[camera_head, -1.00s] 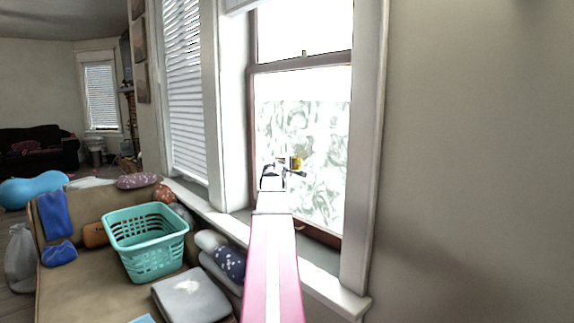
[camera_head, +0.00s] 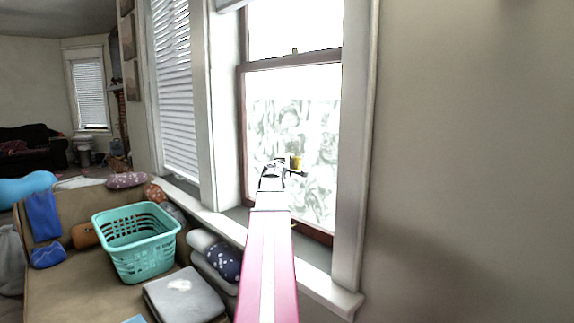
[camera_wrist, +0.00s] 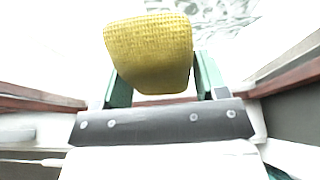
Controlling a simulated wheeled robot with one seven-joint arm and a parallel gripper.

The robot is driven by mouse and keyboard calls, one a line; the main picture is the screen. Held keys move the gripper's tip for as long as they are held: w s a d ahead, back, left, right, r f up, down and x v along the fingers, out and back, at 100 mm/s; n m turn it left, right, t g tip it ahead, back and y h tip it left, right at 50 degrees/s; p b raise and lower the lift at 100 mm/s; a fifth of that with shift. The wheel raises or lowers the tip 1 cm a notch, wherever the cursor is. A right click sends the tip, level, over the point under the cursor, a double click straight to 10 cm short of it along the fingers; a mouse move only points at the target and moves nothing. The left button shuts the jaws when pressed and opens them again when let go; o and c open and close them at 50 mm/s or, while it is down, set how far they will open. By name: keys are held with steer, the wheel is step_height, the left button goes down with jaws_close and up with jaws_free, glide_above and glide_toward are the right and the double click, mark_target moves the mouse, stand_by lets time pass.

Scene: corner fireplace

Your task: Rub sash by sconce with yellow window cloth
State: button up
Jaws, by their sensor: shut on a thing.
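The yellow window cloth (camera_wrist: 148,52) fills the upper middle of the wrist view, held between the two green fingers of my gripper (camera_wrist: 158,84). In the head view my gripper (camera_head: 283,171) is at the end of my outstretched arm, in front of the window, with a small bit of the yellow cloth (camera_head: 296,162) showing beyond it. The window sash (camera_head: 290,120) has a brown frame and a bright pane with a pale swirling pattern on its lower part. Whether the cloth touches the pane I cannot tell. No sconce is clearly visible.
A white sill (camera_head: 318,284) and casing (camera_head: 357,150) border the window, with a bare wall (camera_head: 470,160) at right. Below left, a tan sofa (camera_head: 75,290) bears a teal basket (camera_head: 136,262), a grey folded item (camera_head: 184,296) and several cushions.

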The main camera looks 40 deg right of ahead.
mark_target(303, 154)
steer(key=shift+s+d, duration=0.15)
steer(key=shift+s, duration=1.5)
steer(key=shift+s+d, duration=0.15)
steer(key=shift+s, duration=1.5)
steer(key=shift+s+d, duration=0.15)
steer(key=shift+s, duration=1.5)
steer(key=shift+a+r, duration=0.1)
steer(key=shift+r, duration=1)
steer(key=shift+w+a, duration=0.15)
steer(key=shift+w, duration=2.9)
steer(key=shift+w+a, duration=0.15)
steer(key=shift+w, duration=2.85)
steer(key=shift+w+a+r, duration=0.1)
steer(key=shift+w+r, duration=0.25)
steer(key=shift+w, duration=0.55)
steer(key=shift+w+a+r, duration=0.15)
steer(key=shift+w+r, duration=0.25)
steer(key=shift+w, duration=0.45)
steer(key=shift+w+a+r, duration=0.1)
steer(key=shift+w+r, duration=0.25)
steer(key=shift+w, duration=0.55)
steer(key=shift+s, duration=1.7)
steer(key=shift+s+d, duration=0.2)
steer(key=shift+s, duration=0.75)
steer(key=shift+s+d, duration=0.15)
steer(key=shift+s, duration=0.8)
steer(key=shift+s+d, duration=0.15)
steer(key=shift+s, duration=3.3)
